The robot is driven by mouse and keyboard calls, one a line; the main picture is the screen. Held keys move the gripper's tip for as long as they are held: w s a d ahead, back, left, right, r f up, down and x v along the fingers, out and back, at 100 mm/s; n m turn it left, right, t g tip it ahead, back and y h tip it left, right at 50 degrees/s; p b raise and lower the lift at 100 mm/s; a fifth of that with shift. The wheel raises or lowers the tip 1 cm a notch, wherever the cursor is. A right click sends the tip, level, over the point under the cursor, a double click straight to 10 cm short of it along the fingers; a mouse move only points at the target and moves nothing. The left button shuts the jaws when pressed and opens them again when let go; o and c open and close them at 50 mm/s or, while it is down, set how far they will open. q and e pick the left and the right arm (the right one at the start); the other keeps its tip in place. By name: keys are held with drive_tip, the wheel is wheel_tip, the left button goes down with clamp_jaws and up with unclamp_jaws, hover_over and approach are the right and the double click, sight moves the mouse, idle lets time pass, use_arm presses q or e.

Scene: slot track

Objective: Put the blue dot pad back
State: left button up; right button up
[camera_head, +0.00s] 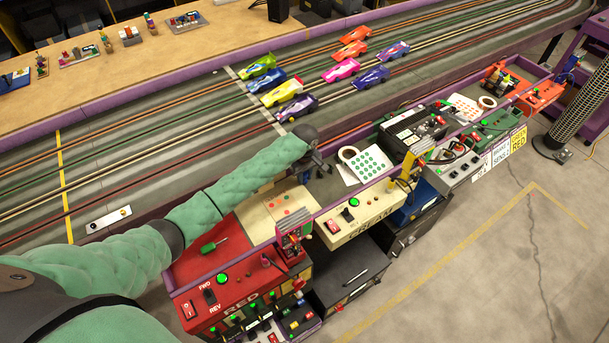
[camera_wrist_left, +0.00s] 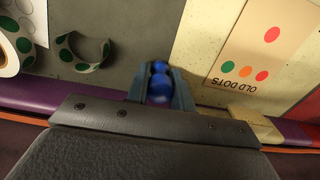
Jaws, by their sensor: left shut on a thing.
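My left gripper (camera_head: 318,164) reaches over the cream station between the red station and the green dot sheet. In the left wrist view its fingers (camera_wrist_left: 160,88) are closed around a glossy blue piece (camera_wrist_left: 158,82), seen as rounded blue shapes between the fingers. I take it to be the blue dot pad, but its full form is hidden. It is over the grey surface beside the cream panel; whether it touches cannot be told. A card marked OLD DOTS (camera_wrist_left: 232,80), with red, green and orange dots, lies to its right. My right gripper is not in view.
A green dot sheet (camera_head: 367,165) and a roll (camera_head: 348,153) lie right of the gripper. The red station (camera_head: 225,282) with switches stands at front left. Toy cars (camera_head: 282,92) stand on the slot track (camera_head: 150,135) behind. A black box (camera_head: 410,122) stands farther right.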

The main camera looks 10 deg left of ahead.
use_arm(q)
drive_tip(key=o, duration=1)
drive_tip(key=shift+f, duration=0.15)
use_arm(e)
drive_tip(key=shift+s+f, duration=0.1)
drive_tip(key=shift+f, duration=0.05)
use_arm(q)
drive_tip(key=shift+r, duration=0.35)
wheel_tip(320, 180, up, 12)
drive_tip(key=b, duration=0.2)
drive_tip(key=shift+f+b, duration=0.2)
drive_tip(key=shift+b, duration=0.1)
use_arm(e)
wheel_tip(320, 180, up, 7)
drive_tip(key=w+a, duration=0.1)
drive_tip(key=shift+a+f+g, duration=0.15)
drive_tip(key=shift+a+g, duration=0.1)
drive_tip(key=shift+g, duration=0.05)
